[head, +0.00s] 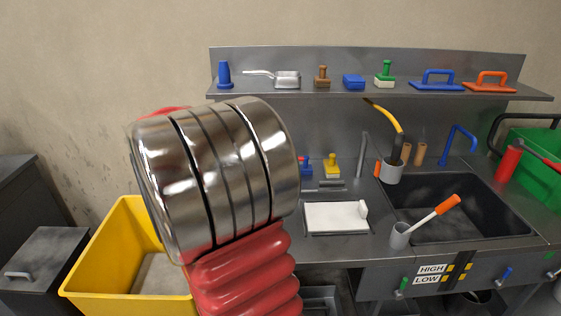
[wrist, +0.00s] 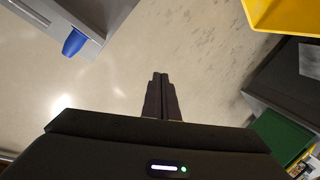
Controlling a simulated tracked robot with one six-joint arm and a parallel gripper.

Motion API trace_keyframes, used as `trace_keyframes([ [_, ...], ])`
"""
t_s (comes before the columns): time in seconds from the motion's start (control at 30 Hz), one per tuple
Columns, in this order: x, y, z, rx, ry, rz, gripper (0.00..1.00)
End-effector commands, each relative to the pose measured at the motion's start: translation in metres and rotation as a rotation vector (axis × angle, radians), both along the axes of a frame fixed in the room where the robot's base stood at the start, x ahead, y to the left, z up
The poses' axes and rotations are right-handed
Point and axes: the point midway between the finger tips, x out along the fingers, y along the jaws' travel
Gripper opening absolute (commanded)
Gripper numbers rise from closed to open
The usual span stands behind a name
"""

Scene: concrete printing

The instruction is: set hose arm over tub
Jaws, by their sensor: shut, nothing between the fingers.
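A yellow tub (head: 115,265) stands at the lower left in the head view, and part of it is hidden behind a large metal-ringed, red ribbed arm section in the foreground. A yellow corner, likely of the same tub, shows at the upper right of the wrist view (wrist: 285,16). A blue bent pipe (head: 458,138) rises at the back of the dark sink basin; I cannot tell whether it is the hose arm. My gripper (wrist: 160,76) shows only in the wrist view.
A steel shelf (head: 330,92) holds trowels, stamps and a small pan. On the counter are a white slab (head: 335,217), cups with tools, and a green crate (head: 535,150) at the right. A dark cabinet (head: 45,265) stands left of the tub. The upper-left wall is clear.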

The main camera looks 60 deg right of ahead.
Motion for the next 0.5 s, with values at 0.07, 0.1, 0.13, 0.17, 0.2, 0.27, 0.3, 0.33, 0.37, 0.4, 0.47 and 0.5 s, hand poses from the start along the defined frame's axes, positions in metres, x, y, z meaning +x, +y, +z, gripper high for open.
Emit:
trace_keyframes([
  [0.07, -0.007, -0.039, -0.010, -0.051, 0.022, -0.086, 0.00],
  [0.1, -0.012, -0.058, -0.015, -0.078, 0.035, -0.130, 0.00],
  [0.13, -0.016, -0.072, -0.019, -0.098, 0.046, -0.164, 0.00],
  [0.17, -0.021, -0.086, -0.022, -0.118, 0.059, -0.199, 0.00],
  [0.2, -0.028, -0.103, -0.027, -0.142, 0.079, -0.244, 0.00],
  [0.27, -0.041, -0.129, -0.037, -0.178, 0.113, -0.316, 0.00],
  [0.3, -0.050, -0.145, -0.043, -0.200, 0.138, -0.363, 0.00],
  [0.33, -0.058, -0.157, -0.048, -0.215, 0.159, -0.400, 0.00],
  [0.37, -0.066, -0.169, -0.053, -0.231, 0.180, -0.436, 0.00],
  [0.4, -0.078, -0.184, -0.061, -0.250, 0.212, -0.484, 0.00],
  [0.47, -0.096, -0.205, -0.072, -0.276, 0.262, -0.558, 0.00],
  [0.5, -0.110, -0.218, -0.080, -0.291, 0.299, -0.607, 0.00],
])
